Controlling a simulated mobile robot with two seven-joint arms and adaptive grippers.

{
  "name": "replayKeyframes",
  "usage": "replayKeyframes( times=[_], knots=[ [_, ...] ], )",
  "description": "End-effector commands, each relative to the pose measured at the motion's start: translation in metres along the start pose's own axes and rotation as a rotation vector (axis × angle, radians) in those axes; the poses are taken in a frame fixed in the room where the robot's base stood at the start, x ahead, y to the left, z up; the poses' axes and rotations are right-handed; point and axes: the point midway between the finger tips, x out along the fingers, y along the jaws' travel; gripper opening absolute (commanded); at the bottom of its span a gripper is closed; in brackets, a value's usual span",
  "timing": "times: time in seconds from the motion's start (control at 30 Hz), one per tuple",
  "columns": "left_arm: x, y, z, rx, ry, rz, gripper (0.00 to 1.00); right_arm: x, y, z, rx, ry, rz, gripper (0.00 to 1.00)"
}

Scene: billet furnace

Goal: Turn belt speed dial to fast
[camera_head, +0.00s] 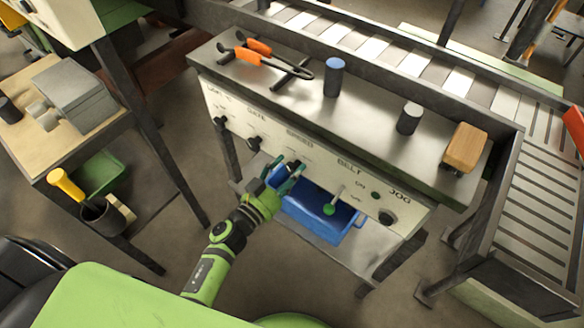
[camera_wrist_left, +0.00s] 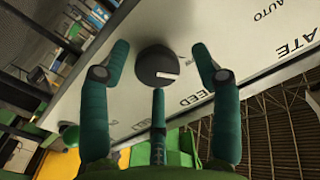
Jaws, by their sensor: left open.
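The belt speed dial (camera_head: 296,163) is a dark round knob under the SPEED label on the pale front panel (camera_head: 318,172). In the left wrist view the dial (camera_wrist_left: 157,66) shows a white mark pointing to the right, and part of the SPEED lettering shows below it. My left gripper (camera_head: 282,172) is open in front of the panel at this dial. In the left wrist view its two upper fingers (camera_wrist_left: 160,52) stand on either side of the dial, and a third finger is below it. I cannot tell whether they touch it. My right gripper is out of view.
Other knobs sit to the left under GATE (camera_head: 254,144), and a JOG knob (camera_head: 387,218) to the right. A belt lever with a green knob (camera_head: 330,209) sticks out nearby. A blue bin (camera_head: 322,215) stands below the panel.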

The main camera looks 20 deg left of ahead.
Motion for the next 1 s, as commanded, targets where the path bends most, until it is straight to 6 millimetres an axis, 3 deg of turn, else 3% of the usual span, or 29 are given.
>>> replayKeyframes(
  times=[0.37,0.4,0.53,1.0],
  knots=[
    [0.0107,0.0001,0.0003,-0.001,-0.001,0.000,0.63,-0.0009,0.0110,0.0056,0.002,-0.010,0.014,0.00],
    [0.0106,0.0002,0.0003,-0.001,-0.001,0.000,0.59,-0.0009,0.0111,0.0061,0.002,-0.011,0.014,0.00],
    [0.0105,0.0001,0.0002,-0.001,0.000,0.000,0.08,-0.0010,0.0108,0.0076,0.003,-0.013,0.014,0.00],
    [0.0115,-0.0009,-0.0027,0.058,0.007,-0.001,0.07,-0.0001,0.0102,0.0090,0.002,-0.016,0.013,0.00]
  ],
)
